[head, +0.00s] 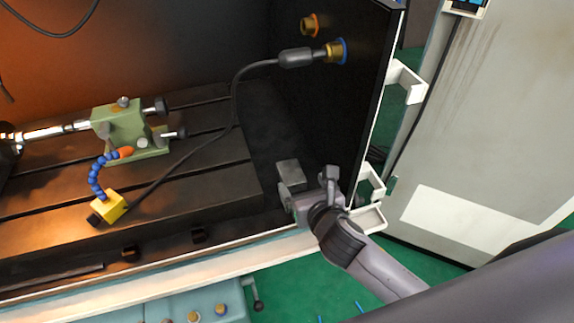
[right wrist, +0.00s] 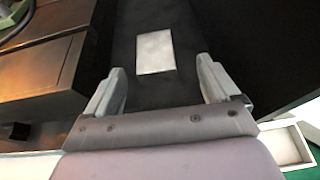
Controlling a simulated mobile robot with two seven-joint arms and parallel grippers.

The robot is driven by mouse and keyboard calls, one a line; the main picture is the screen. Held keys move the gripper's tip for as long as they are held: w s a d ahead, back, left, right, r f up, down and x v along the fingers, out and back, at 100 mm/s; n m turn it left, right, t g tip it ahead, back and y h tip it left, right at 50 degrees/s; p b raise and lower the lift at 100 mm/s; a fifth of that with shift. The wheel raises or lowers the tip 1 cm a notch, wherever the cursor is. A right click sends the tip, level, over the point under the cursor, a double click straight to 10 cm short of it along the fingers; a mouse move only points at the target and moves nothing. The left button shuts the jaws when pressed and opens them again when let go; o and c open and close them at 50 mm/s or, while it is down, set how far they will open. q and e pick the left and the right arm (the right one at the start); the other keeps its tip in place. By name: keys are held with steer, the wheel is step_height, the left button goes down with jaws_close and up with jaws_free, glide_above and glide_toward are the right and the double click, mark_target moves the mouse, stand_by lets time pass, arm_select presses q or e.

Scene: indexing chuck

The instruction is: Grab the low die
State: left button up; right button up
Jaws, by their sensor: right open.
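A plain grey metal block, which looks like the low die (head: 289,170), lies on the dark floor of the machine beside the black side panel. In the right wrist view the block (right wrist: 155,52) shows as a pale rectangle ahead of the fingertips, a little left of the middle between them. My right gripper (head: 311,184) is open and empty, with its fingers apart. In the right wrist view the gripper (right wrist: 161,76) shows dark floor between its fingers, and the block appears beyond them. How high the fingers are above the floor is hard to tell. My left gripper is out of view.
The black side panel (head: 345,85) stands close to the right of my gripper, with white brackets (head: 407,82) outside it. The slotted bed (head: 190,185) on the left carries a green tailstock (head: 122,125). A blue hose rises from a yellow block (head: 108,207).

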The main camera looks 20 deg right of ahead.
mark_target(292, 175)
steer(key=x, duration=0.4)
steer(key=shift+w+a+f, duration=0.1)
steer(key=shift+w+a, duration=0.3)
steer(key=shift+b+x, duration=0.35)
steer(key=shift+x, duration=0.45)
steer(key=c, duration=1.2)
jaws_close()
